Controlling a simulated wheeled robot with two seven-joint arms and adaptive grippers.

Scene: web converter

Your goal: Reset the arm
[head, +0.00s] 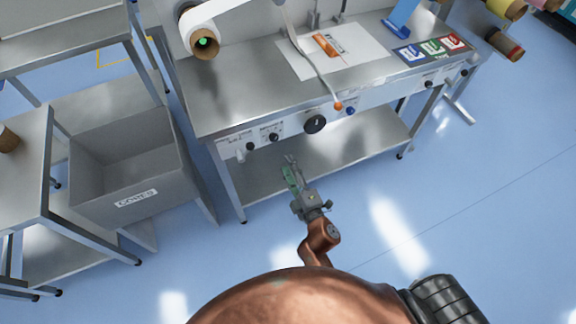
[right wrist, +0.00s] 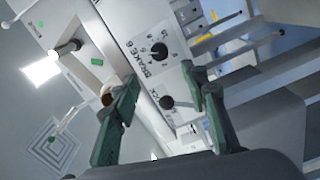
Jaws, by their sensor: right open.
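My right gripper (head: 291,172) hangs in front of the steel machine bench (head: 225,99), below its front control panel (head: 290,130). In the right wrist view its two green fingers (right wrist: 165,110) are spread apart with nothing between them. Past the fingertips that view shows the panel with black knobs and the printed word BRAKE. The copper-coloured right arm (head: 319,238) reaches forward from the bottom of the head view. My left gripper does not show in either view.
A grey bin (head: 135,198) labelled CORES stands at left beside a steel table (head: 25,175). On the bench lie an orange-handled tool (head: 327,46), a white sheet (head: 350,55) and coloured cards (head: 432,47). A white roll (head: 205,35) is mounted above. The blue floor at right (head: 480,190) is clear.

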